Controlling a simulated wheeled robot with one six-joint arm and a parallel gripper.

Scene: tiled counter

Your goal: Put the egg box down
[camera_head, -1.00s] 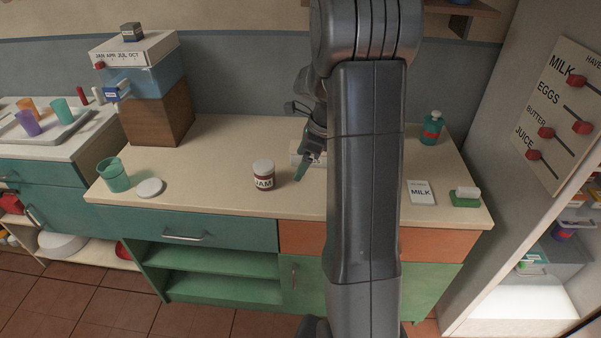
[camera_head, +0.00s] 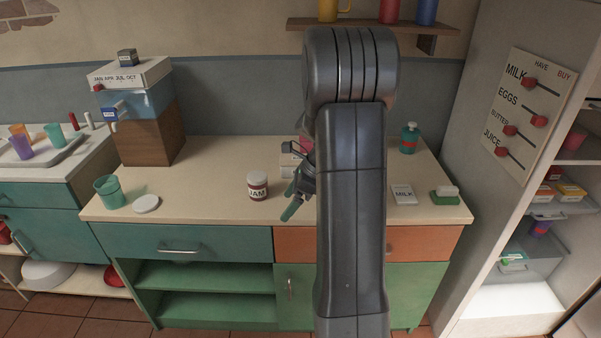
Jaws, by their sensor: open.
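A pale box (camera_head: 289,160) sits on the counter (camera_head: 225,190) toward the back. My arm and gripper hide part of it, and I cannot read a label; it may be the egg box. My arm hides the counter to the right of the gripper.
A jam jar (camera_head: 257,186) stands just left of my gripper. A green cup (camera_head: 109,192) and white lid (camera_head: 146,203) are farther left. A milk card (camera_head: 403,195), a green-based block (camera_head: 445,195) and a teal bottle (camera_head: 409,138) are right. The counter between lid and jar is clear.

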